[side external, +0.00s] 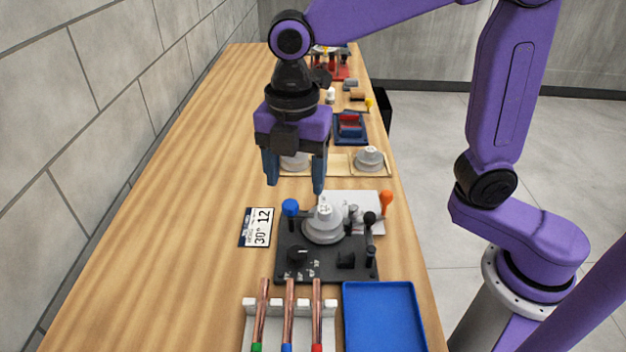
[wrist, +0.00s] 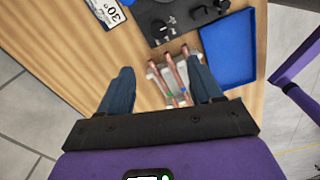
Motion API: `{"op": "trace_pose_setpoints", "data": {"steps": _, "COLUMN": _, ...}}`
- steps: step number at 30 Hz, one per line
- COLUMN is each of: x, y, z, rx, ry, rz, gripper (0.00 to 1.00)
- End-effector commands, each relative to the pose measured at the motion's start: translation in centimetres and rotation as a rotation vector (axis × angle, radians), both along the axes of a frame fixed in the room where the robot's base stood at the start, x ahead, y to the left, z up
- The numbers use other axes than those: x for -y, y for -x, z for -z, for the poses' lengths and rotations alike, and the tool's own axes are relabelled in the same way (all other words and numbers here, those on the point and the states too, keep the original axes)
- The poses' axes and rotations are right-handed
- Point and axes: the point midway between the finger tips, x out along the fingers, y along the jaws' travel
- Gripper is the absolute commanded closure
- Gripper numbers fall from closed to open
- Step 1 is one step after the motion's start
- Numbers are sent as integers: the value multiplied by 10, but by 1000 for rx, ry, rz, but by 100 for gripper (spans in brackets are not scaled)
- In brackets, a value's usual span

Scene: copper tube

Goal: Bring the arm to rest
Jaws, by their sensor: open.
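My gripper (side external: 295,188) hangs above the bench, pointing down, with its two blue fingers apart and nothing between them. In the side external view it appears over the area just behind the black bending fixture (side external: 296,268). In the wrist view my gripper (wrist: 163,90) shows its fingers spread on either side of the tube rack (wrist: 156,72), which lies well below. Three copper tubes (side external: 289,308) with green, blue and red ends rest in the white rack (side external: 248,325) at the front of the bench.
A blue tray (side external: 382,318) lies right of the rack. A card reading 30° 12 (side external: 258,227) lies left of the fixture, which has blue, black and orange knobs. More fixtures (side external: 350,128) stand farther back. The bench's left side (side external: 150,230) is clear, beside a block wall.

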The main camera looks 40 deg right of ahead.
Motion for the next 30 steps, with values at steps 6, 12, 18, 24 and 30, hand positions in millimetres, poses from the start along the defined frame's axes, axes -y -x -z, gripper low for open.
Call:
{"op": "trace_pose_setpoints", "data": {"steps": 6, "x": 30, "y": 23, "z": 8, "rx": 1, "ry": -4, "rz": 162, "gripper": 35}}
{"op": "trace_pose_setpoints", "data": {"steps": 12, "x": 67, "y": 57, "z": 20, "rx": 3, "ry": -10, "rz": 374, "gripper": 35}}
{"op": "trace_pose_setpoints", "data": {"steps": 18, "x": 105, "y": 94, "z": 33, "rx": 1, "ry": -17, "rz": 584, "gripper": 35}}
{"op": "trace_pose_setpoints", "data": {"steps": 24, "x": 142, "y": 133, "z": 47, "rx": -1, "ry": -24, "rz": 790, "gripper": 35}}
{"op": "trace_pose_setpoints", "data": {"steps": 30, "x": 167, "y": 162, "z": 58, "rx": -4, "ry": -29, "rz": 940, "gripper": 35}}
